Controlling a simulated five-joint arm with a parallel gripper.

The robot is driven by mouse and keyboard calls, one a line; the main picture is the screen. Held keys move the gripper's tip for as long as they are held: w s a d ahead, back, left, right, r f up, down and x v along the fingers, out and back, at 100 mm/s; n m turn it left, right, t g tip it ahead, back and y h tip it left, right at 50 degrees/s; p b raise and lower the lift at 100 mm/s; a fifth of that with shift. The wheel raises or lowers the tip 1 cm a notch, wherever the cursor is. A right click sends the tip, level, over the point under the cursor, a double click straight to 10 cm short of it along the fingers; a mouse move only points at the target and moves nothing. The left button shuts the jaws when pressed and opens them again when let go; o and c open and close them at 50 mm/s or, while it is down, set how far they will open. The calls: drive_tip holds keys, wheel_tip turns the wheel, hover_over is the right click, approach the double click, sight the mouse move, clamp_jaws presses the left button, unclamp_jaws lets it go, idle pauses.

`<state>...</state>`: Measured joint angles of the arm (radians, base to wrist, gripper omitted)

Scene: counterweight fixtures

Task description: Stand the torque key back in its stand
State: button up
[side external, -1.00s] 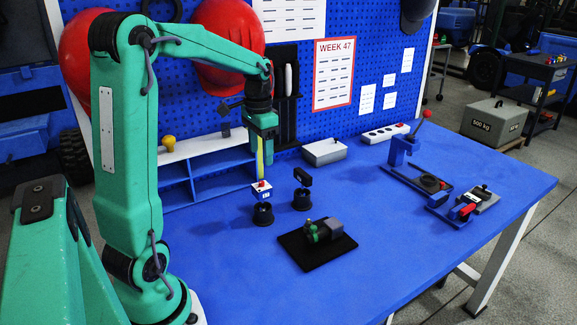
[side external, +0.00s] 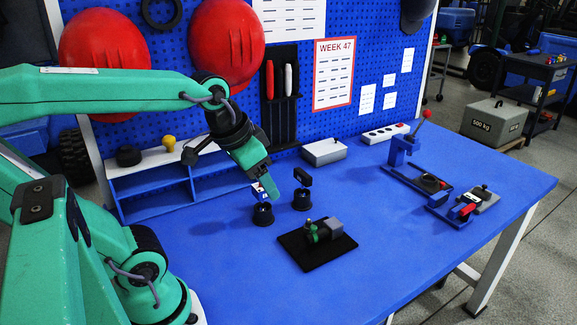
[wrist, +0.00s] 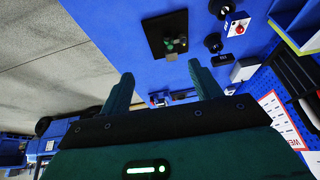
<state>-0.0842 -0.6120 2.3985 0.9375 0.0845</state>
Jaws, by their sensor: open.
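No part is clearly marked as the torque key.
A black mat (side external: 293,252) with a green and grey fixture (side external: 324,231) lies in front. A blue shelf (side external: 150,190) and a grey box (side external: 324,151) stand at the back. Blue fixtures (side external: 402,151) are at right. The table's front middle is clear.

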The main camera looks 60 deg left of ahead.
drive_tip(key=shift+s+d+f+t, duration=0.2)
drive_tip(key=shift+s+d, duration=0.35)
drive_tip(key=shift+s, duration=0.05)
drive_tip(key=shift+s+d+f+t, duration=0.2)
drive_tip(key=shift+s+d, duration=0.3)
drive_tip(key=shift+s, duration=0.05)
idle(0.5)
